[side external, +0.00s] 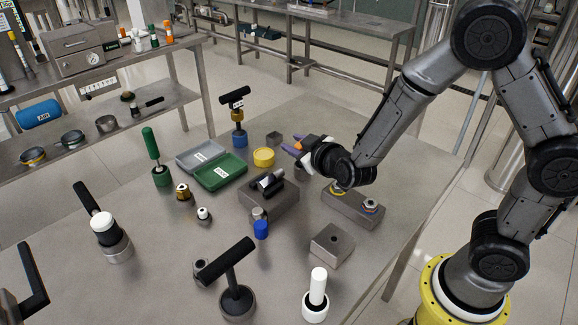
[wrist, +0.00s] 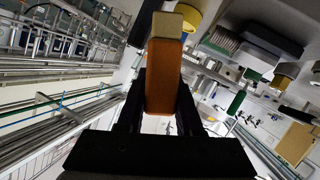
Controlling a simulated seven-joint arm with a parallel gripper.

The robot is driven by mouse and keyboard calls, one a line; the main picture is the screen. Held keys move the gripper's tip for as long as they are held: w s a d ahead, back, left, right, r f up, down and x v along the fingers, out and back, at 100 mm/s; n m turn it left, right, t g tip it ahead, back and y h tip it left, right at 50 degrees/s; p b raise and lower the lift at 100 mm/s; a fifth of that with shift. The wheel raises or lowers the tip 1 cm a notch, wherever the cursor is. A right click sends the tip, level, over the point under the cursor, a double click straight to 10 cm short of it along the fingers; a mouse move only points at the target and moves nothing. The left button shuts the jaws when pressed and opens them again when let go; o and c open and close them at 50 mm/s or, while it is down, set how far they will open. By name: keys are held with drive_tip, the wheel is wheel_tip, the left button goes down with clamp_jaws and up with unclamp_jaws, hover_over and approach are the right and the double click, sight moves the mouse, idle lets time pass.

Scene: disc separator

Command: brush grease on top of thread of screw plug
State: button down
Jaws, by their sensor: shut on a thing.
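My gripper (side external: 299,147) is at the middle of the table, to the right of a round yellow tin (side external: 263,157) and above the tabletop. In the wrist view its dark fingers (wrist: 162,85) are shut on an orange-brown block with a tan end (wrist: 167,26), which looks like the brush. The brush is small and partly hidden in the side view. No grease can be made out.
An open green case (side external: 221,172) lies left of the yellow tin. A fixture block (side external: 268,197) with a dark cylinder stands in front of my gripper. Black T-handled tools (side external: 237,296), a white-handled tool (side external: 316,292) and a blue cylinder (side external: 261,229) stand nearer the camera.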

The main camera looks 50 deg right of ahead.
drive_tip(key=shift+f, duration=0.25)
drive_tip(key=w+a+r+m+y, duration=0.1)
drive_tip(key=w+a+r, duration=0.1)
drive_tip(key=r, duration=0.4)
drive_tip(key=w+a+r+m+y, duration=0.1)
drive_tip(key=w+a+r+m, duration=0.15)
drive_tip(key=r, duration=0.35)
drive_tip(key=shift+n, duration=0.35)
drive_tip(key=shift+d+f, duration=0.15)
drive_tip(key=shift+f, duration=2.3)
drive_tip(key=shift+r, duration=0.1)
